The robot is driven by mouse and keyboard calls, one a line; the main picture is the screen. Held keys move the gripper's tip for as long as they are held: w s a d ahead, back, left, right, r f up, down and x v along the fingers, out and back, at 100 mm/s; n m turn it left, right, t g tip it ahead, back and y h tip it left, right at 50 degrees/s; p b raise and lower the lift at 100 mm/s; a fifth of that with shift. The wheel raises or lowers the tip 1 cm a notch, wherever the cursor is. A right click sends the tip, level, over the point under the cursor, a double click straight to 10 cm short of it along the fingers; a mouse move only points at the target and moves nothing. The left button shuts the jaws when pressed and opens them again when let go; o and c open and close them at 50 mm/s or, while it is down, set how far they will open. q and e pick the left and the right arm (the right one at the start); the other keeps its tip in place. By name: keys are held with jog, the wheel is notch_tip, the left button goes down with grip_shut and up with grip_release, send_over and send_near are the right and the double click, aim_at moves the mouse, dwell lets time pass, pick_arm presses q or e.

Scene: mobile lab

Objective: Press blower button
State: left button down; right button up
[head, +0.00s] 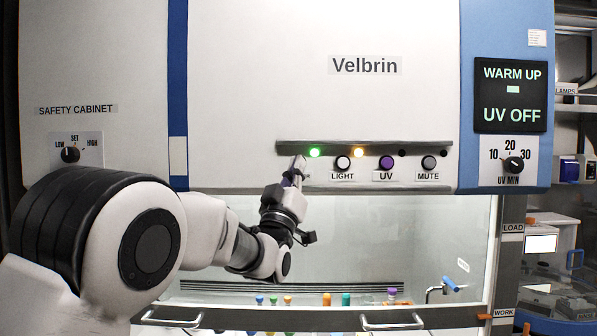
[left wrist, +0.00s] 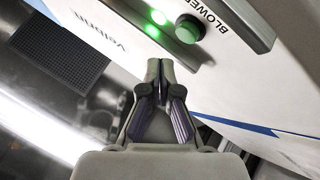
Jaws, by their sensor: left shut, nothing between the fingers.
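The blower button (left wrist: 188,28) is a round green button beside the word BLOWER in the left wrist view. A lit green lamp (left wrist: 158,17) is beside it; a lit green lamp also shows in the head view (head: 315,152). My left gripper (left wrist: 160,66) is shut and empty, its fingertips pointing toward the button strip. In the wrist picture the tips are apart from the button, below and left of it. In the head view the left gripper (head: 297,172) is at the left end of the strip and hides the blower button. My right gripper is not in view.
The light button (head: 343,163), UV button (head: 386,162) and mute button (head: 429,163) sit to the right on the same strip. An amber lamp (head: 359,151) is lit. The display (head: 511,95) reads WARM UP, UV OFF. Several coloured-cap tubes (head: 346,299) stand below.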

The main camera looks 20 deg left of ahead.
pick_arm(q)
jog(key=s, duration=0.1)
jog(key=s+d+b, duration=0.1)
jog(key=shift+s+b, duration=0.3)
jog(key=shift+s, duration=0.1)
jog(key=shift+a, duration=0.1)
dwell(0.3)
